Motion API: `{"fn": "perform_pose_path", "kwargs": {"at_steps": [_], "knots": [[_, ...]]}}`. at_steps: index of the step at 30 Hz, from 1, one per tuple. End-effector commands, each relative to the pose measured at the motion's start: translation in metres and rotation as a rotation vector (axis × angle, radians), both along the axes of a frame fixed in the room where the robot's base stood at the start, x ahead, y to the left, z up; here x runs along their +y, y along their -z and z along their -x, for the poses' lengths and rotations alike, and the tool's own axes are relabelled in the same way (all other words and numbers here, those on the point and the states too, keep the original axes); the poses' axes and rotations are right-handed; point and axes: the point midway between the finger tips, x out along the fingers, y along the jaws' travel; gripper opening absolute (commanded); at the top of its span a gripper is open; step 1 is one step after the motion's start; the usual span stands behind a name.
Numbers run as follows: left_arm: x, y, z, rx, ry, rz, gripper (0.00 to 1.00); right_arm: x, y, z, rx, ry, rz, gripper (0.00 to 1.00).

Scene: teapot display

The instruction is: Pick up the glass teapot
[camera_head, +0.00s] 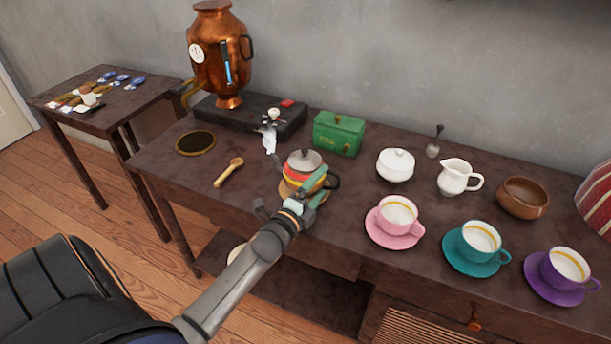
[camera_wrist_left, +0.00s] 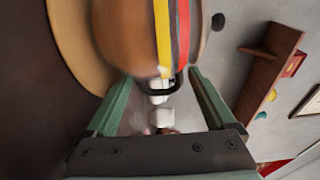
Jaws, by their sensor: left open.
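The teapot (camera_head: 300,166) stands upright on a round tan coaster (camera_head: 284,190) near the table's front edge. It has red, orange and yellow bands, a grey lid and a dark handle (camera_head: 333,181). In the left wrist view its brownish body (camera_wrist_left: 125,35) appears close up, turned sideways. My left gripper (camera_head: 317,186) is open at the handle side, with its green fingers covering part of the pot. In the wrist view the dark handle (camera_wrist_left: 165,86) lies between the two fingers; I cannot tell whether they touch it. My right gripper is out of view.
A green box (camera_head: 338,134) and a copper samovar (camera_head: 217,55) on a black base stand behind. A wooden scoop (camera_head: 228,173) lies left. The pink cup (camera_head: 397,212), teal cup (camera_head: 478,241), white sugar bowl (camera_head: 395,166) and creamer (camera_head: 455,177) stand right.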

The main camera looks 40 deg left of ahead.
Motion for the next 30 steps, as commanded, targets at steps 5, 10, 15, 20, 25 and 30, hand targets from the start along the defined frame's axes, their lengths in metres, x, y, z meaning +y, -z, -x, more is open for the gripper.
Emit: {"fn": "perform_pose_path", "kwargs": {"at_steps": [5,10,15,20,25,30], "knots": [[0.001,0.0,-0.011,0.0,0.001,0.0,0.89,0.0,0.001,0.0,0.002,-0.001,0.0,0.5],[0.001,0.001,-0.029,-0.001,0.0,0.002,0.89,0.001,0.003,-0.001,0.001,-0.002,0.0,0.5],[0.002,0.002,-0.052,-0.001,0.001,0.001,0.89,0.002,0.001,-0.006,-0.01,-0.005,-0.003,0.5],[0.003,0.002,-0.062,0.001,0.001,0.001,0.89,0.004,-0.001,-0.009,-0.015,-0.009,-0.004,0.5],[0.003,0.002,-0.062,0.001,0.001,0.001,0.89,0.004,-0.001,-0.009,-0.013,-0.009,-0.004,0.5],[0.003,0.002,-0.062,0.001,0.001,0.001,0.77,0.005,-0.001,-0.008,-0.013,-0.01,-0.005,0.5]]}}
